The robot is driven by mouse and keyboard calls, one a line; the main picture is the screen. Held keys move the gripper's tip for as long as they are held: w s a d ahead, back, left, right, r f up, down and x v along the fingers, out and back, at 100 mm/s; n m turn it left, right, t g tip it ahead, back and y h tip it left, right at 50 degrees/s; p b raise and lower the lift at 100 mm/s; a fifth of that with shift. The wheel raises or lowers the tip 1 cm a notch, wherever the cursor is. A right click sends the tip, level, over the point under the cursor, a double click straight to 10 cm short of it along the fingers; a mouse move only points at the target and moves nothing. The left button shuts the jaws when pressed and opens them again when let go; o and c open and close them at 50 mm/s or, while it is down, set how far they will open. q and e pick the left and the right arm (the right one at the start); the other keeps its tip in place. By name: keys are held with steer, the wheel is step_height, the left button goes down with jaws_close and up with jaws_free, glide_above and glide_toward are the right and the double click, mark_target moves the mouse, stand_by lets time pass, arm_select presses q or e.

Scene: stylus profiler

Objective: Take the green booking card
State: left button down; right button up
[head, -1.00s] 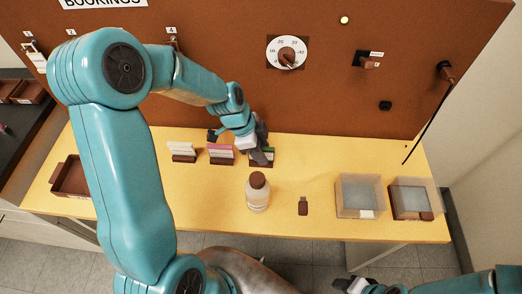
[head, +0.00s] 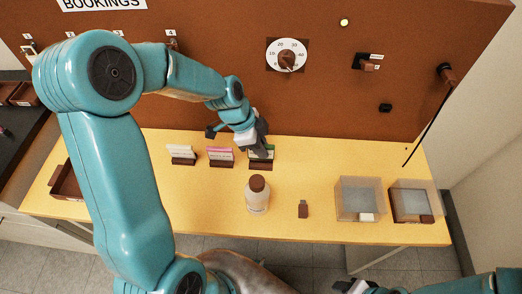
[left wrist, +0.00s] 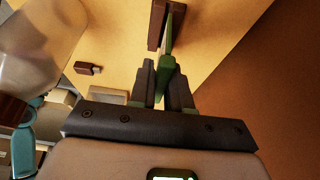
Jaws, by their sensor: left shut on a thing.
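My left gripper (head: 261,142) is shut on the card's upper edge from above. In the left wrist view the green card (left wrist: 166,72) is edge-on between the two fingertips, with the brown holder (left wrist: 157,25) beyond it. I cannot tell whether the card's lower edge still sits in the slot. My right gripper (head: 345,285) is at the bottom edge, its fingers unclear.
A pink card (head: 220,151) and a white card (head: 181,150) stand in holders to the left. A brown-capped bottle (head: 257,195) and a small brown item (head: 303,209) are in front. Two clear boxes (head: 361,198) stand right. A brown panel (head: 300,100) rises behind.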

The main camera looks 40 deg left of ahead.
arm_select(q)
step_height(320, 180, up, 18)
steer(key=shift+f, duration=0.15)
steer(key=c, duration=1.7)
jaws_free()
jaws_close()
steer(key=shift+s, duration=0.1)
